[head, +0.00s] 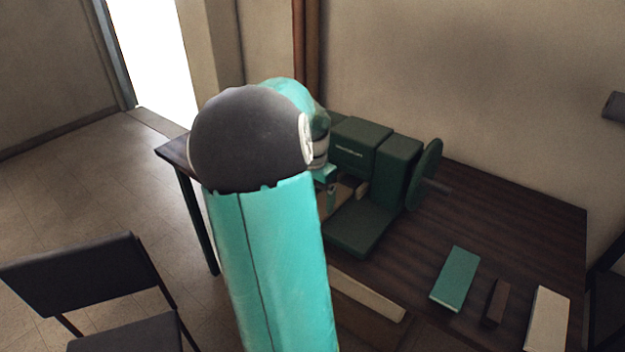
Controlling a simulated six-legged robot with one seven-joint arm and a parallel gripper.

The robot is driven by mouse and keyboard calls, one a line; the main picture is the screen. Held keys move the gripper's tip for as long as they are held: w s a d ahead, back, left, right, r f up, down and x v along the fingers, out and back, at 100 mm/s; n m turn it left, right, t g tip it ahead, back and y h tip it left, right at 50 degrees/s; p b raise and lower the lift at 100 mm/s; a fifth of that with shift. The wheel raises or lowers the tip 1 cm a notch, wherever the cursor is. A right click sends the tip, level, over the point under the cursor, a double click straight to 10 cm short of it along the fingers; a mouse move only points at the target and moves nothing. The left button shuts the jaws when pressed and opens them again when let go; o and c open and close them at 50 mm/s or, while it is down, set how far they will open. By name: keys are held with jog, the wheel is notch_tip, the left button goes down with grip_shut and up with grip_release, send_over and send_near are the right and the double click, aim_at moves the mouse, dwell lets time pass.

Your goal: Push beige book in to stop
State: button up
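A dark green machine (366,150) with a round handwheel (425,172) stands on the dark wooden table. Its flat bed (358,228) faces the front. A small beige piece (335,200), perhaps the beige book, shows in the machine's opening, partly hidden by my arm. I cannot tell how deep it sits or where the stop is. Another beige, book-like block (548,320) lies flat at the table's front right. My gripper (326,174) is mostly hidden behind my teal and black arm, at the machine's opening. I cannot tell whether its fingers are open or touch the beige piece.
A teal block (456,278) and a narrow brown block (496,302) lie at the right front. A long beige bar (368,292) lies in front of the machine. A black chair (85,275) stands at the left. The table right of the handwheel is clear.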

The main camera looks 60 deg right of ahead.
notch_tip(320, 180, down, 5)
jog(key=shift+f, duration=0.1)
dwell(0.3)
jog(key=c, duration=1.1)
jog(key=shift+c, duration=0.2)
jog(key=shift+d, duration=0.15)
